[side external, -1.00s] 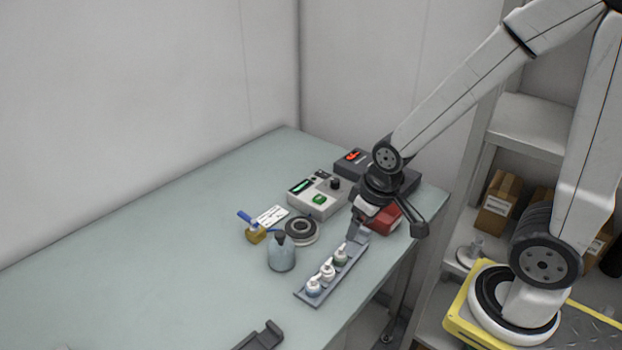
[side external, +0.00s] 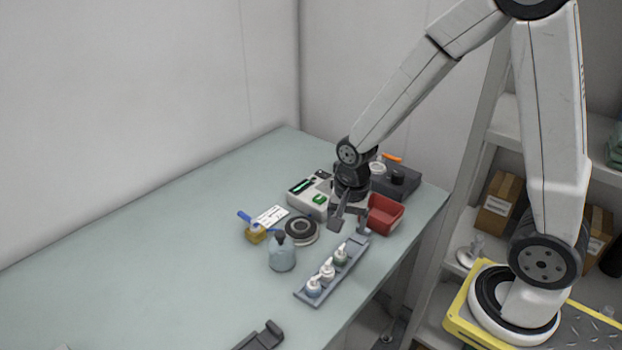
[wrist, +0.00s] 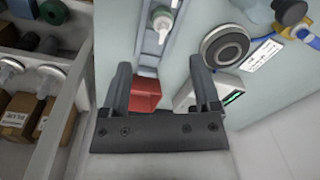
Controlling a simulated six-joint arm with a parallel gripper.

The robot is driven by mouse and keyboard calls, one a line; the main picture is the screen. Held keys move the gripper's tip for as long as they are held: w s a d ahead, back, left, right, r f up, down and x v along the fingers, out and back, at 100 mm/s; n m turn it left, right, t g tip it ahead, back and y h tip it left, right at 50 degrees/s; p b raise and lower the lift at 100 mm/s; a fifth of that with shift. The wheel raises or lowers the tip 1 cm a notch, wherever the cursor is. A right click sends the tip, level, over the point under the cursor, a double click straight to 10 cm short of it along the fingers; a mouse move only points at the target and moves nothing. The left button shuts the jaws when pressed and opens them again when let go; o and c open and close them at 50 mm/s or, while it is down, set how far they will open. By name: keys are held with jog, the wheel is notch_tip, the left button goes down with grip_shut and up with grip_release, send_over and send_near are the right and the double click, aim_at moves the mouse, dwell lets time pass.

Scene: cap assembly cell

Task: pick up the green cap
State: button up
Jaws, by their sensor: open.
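The green cap, with a white nozzle on top (side external: 340,257), stands at the far end of a row of similar caps in a narrow grey rack (side external: 308,298). In the wrist view the green cap (wrist: 162,20) is at the top, beyond the fingertips, on the rack (wrist: 150,50). My gripper (side external: 349,222) is above the table near the rack's far end, apart from the cap. It is open and empty; both fingers show in the wrist view (wrist: 160,68), with nothing held between them.
A red bin (side external: 388,214) stands right of my gripper. The table's left is clear.

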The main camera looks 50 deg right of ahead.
aim_at(341, 248)
jog(key=m, duration=0.2)
jog(key=w+f+m, duration=0.1)
jog(key=m, duration=0.1)
jog(key=shift+w+d+f+g, duration=0.1)
jog(key=shift+d+f+g, duration=0.1)
jog(key=shift+g, duration=0.1)
jog(key=shift+f, duration=0.15)
jog(key=shift+f, duration=1.15)
jog(key=shift+f, duration=0.1)
jog(key=shift+f, duration=2.5)
jog(key=c, duration=0.9)
